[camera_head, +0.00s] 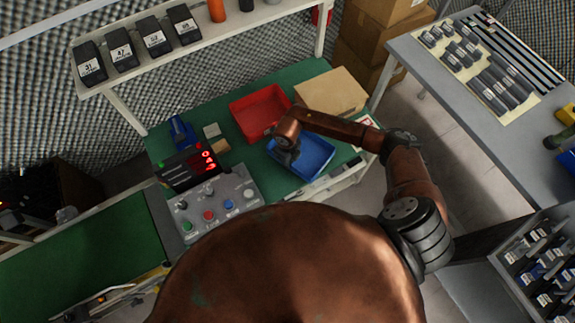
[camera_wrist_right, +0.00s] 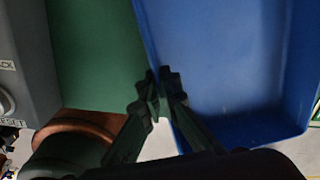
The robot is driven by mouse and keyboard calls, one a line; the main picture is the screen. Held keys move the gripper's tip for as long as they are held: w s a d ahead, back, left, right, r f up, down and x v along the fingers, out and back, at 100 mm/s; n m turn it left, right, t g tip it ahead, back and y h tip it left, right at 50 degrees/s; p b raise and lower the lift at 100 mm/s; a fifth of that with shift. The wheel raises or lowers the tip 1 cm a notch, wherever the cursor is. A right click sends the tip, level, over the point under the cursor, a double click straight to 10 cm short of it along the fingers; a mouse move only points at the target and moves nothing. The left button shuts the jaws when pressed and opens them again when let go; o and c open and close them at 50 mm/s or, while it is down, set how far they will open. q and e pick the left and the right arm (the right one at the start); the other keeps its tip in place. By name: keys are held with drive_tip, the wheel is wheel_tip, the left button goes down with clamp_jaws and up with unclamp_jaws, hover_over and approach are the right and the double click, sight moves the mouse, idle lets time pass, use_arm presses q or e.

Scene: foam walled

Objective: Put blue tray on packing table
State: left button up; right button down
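The blue tray (camera_head: 312,158) is on the green-topped table (camera_head: 218,110), by its front edge and in front of a red tray (camera_head: 258,110). It looks empty. My right arm reaches over it from the right, and my right gripper (camera_head: 287,158) is at its left side. In the right wrist view the gripper's dark fingertips (camera_wrist_right: 161,88) come together at the rim of the blue tray's (camera_wrist_right: 225,60) left wall, one on each side, and look closed on it. My left gripper is in neither view. I cannot tell which table is the packing table.
A cardboard box (camera_head: 332,91) lies right of the red tray. A control box with buttons (camera_head: 215,202) and a red digital display (camera_head: 188,167) stand to the left. A shelf with black bins (camera_head: 155,36) is behind. A grey table (camera_head: 440,85) with parts stands at right, across a floor gap.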

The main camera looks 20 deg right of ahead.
drive_tip(key=shift+f, duration=0.6)
drive_tip(key=shift+f, duration=0.1)
drive_tip(key=c, duration=2.2)
unclamp_jaws()
drive_tip(key=shift+f, duration=0.1)
drive_tip(key=shift+o, duration=0.2)
wheel_tip(320, 180, up, 12)
drive_tip(key=p, duration=0.1)
drive_tip(key=shift+s+a, duration=0.1)
